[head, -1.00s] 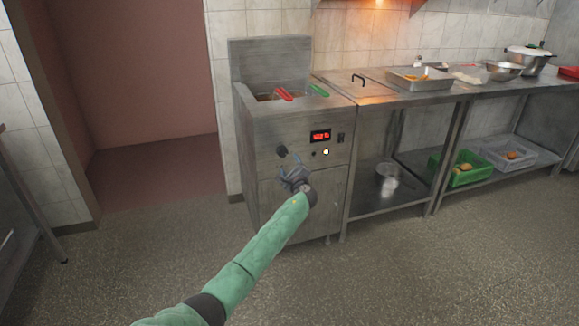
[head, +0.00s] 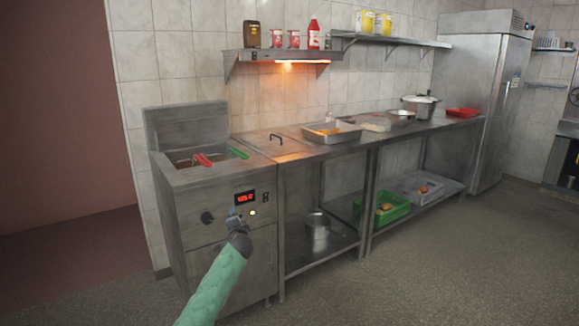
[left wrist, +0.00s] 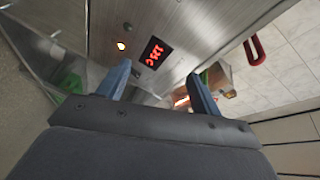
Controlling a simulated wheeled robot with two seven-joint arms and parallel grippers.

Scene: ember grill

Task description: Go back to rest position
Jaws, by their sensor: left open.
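My left gripper (head: 238,214) is in front of the fryer's control panel, at the end of my green arm. In the left wrist view its two blue fingers stand apart with nothing between them (left wrist: 160,88). The steel fryer (head: 225,187) has a lit red display (head: 245,198), a dark knob (head: 207,217) and a small glowing yellowish light (head: 252,213). The display and light also show beyond the fingers in the left wrist view (left wrist: 152,52). I cannot tell the exact gap between fingers and panel. My right gripper is not in view.
Red (head: 203,159) and green (head: 238,152) basket handles stick out of the fryer top. A steel counter (head: 300,150) with trays and pots runs right towards a tall fridge (head: 487,100). A green crate (head: 385,207) sits on its lower shelf. The floor in front (head: 430,270) is clear.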

